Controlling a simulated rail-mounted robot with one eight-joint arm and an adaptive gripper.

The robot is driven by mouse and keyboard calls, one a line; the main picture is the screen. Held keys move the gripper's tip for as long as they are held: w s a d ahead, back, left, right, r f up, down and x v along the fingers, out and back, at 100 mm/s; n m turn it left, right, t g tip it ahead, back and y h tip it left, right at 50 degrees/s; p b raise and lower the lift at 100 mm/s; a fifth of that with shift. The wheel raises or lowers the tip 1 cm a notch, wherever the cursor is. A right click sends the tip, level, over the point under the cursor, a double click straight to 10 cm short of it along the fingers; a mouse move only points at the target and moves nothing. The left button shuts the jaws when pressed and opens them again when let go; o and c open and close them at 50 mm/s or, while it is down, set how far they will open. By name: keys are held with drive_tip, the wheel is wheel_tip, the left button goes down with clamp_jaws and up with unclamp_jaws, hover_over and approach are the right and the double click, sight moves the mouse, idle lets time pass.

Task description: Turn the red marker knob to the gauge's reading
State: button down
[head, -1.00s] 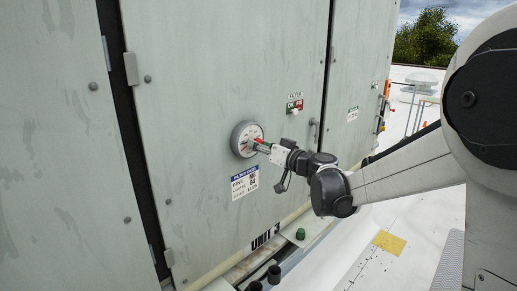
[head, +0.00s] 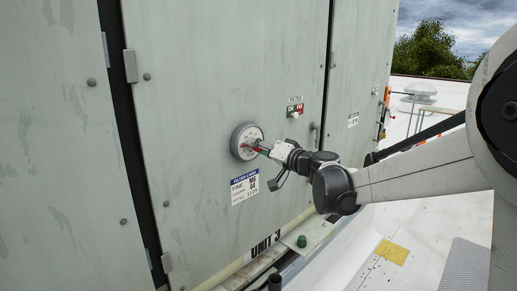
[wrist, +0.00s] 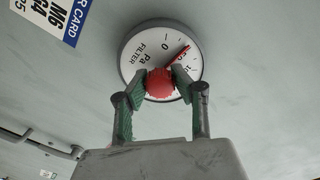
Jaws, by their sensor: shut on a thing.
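The round gauge (wrist: 133,67) has a white dial marked "FILTER" and "Pa" and sits on the grey-green cabinet panel; it also shows in the head view (head: 236,141). The red marker knob (wrist: 160,86) is at the dial's middle. A red pointer (wrist: 178,54) runs from near the knob to the scale, close to a partly hidden number past the 0. My gripper (wrist: 160,88) is shut on the knob, with a green-padded finger on each side. The fingers hide part of the dial, and I cannot make out a separate gauge needle. In the head view my gripper (head: 258,150) reaches the gauge from the right.
A filter card label (head: 244,187) is below the gauge. A green cap (head: 301,241) stands on the ledge below. The panel around the gauge is flat.

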drive_tip(key=c, duration=1.4)
unclamp_jaws()
drive_tip(key=v, duration=1.2)
drive_tip(key=s+d+f+n+g+h+b, duration=0.1)
drive_tip(key=s+f+g+h, duration=0.2)
drive_tip(key=s, duration=0.5)
drive_tip(key=s+f+g+h+b, duration=0.1)
drive_tip(key=s+f+h+b, duration=0.1)
drive_tip(key=s+f, duration=0.55)
drive_tip(key=s+d+f+h, duration=0.2)
drive_tip(key=s+d, duration=0.1)
drive_tip(key=s, duration=0.2)
drive_tip(key=s+d+f+g+h+b, duration=0.1)
drive_tip(key=s+d+f+h, duration=0.2)
drive_tip(key=s, duration=0.3)
drive_tip(key=s+d+f+m+h, duration=0.1)
drive_tip(key=s+d+f+h, duration=0.1)
drive_tip(key=s+d, duration=0.3)
drive_tip(key=shift+s+d+f+g+b, duration=0.1)
drive_tip(key=shift+s+f+g+b, duration=0.05)
drive_tip(key=shift+s+f+g, duration=0.15)
drive_tip(key=shift+s+d+f+g+b, duration=0.15)
drive_tip(key=shift+s+f, duration=0.1)
drive_tip(key=shift+f, duration=0.2)
